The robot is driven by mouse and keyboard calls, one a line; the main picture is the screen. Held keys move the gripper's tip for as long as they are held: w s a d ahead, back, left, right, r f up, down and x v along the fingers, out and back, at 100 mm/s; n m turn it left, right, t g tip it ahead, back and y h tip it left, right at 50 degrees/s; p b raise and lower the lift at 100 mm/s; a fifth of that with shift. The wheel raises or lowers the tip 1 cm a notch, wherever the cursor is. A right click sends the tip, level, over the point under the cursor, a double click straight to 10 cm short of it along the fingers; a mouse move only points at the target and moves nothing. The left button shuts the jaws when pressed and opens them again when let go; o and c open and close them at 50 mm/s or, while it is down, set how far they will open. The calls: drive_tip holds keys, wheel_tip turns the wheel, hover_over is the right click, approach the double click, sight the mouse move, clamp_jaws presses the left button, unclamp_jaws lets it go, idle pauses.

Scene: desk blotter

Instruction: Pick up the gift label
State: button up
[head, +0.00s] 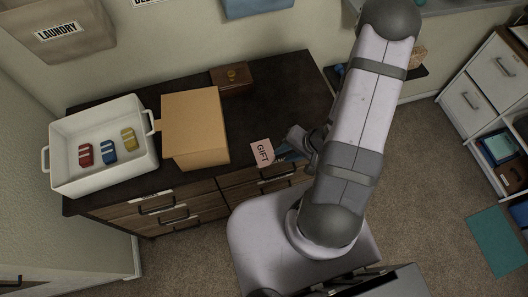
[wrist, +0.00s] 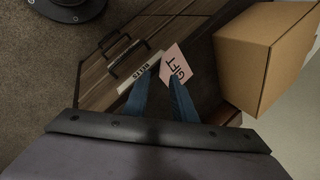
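The gift label (head: 262,152) is a small pale pink card with "GIFT" in dark letters. In the head view it is by the front edge of the dark dresser top, just left of my gripper (head: 290,152). In the wrist view the gift label (wrist: 176,62) is just beyond my fingertips, nearer the right finger. My gripper (wrist: 158,88) has two blue fingers that stand apart with a gap between them, and nothing shows clamped in it. I cannot tell whether a fingertip touches the card.
A cardboard box (head: 195,128) stands left of the label, and also shows in the wrist view (wrist: 262,55). A white tray (head: 62,175) with three small striped items is farther left. A small wooden box (head: 232,79) stands at the back. The dresser top (head: 282,95) behind the label is clear.

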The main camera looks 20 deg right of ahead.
sight(275, 157)
drive_tip(key=shift+x, duration=2.5)
drive_tip(key=shift+w, duration=0.1)
clamp_jaws()
